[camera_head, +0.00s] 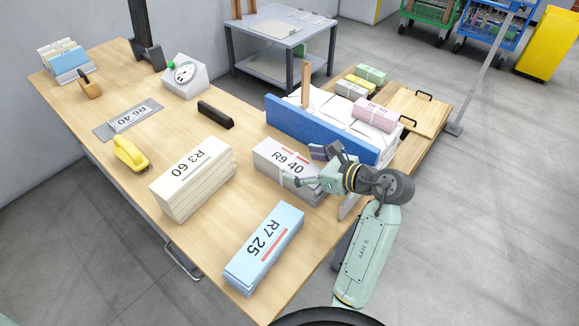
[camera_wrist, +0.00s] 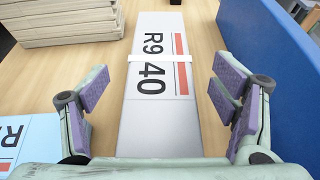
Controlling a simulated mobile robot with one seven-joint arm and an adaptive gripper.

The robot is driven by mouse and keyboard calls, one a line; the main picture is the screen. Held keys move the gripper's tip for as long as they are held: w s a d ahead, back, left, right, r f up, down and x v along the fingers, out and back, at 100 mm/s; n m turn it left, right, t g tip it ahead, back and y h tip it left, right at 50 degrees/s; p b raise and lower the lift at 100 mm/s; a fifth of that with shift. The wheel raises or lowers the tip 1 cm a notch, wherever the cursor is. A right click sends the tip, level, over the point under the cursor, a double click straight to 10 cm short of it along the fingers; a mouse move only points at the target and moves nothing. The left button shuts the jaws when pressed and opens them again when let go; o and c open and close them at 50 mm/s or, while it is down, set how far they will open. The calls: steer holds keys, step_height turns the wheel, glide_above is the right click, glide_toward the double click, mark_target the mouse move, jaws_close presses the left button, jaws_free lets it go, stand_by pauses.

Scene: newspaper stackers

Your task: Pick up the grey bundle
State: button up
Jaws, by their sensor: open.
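The grey bundle (camera_head: 275,160) marked R9 40 lies on the wooden table, with a white strap around it and a red stripe. In the wrist view the grey bundle (camera_wrist: 158,110) runs lengthwise between my two fingers. My gripper (camera_head: 318,168) is over the near right end of the bundle. In the wrist view my gripper (camera_wrist: 158,92) is open, with purple pads on either side and visible gaps to the bundle. Nothing is held. In the head view my gripper hides part of the bundle's right end.
A blue panel (camera_head: 310,127) stands close right of the bundle. A cream bundle (camera_head: 190,180) marked R3 60 lies left, and a light blue bundle (camera_head: 264,248) marked R7 25 lies in front. A pink bundle (camera_head: 375,114) sits beyond the panel. Bare table shows between the bundles.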

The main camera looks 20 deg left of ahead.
steer(key=shift+x, duration=1.35)
steer(key=shift+r, duration=0.1)
steer(key=shift+c, duration=0.5)
jaws_close()
steer(key=shift+r, duration=0.1)
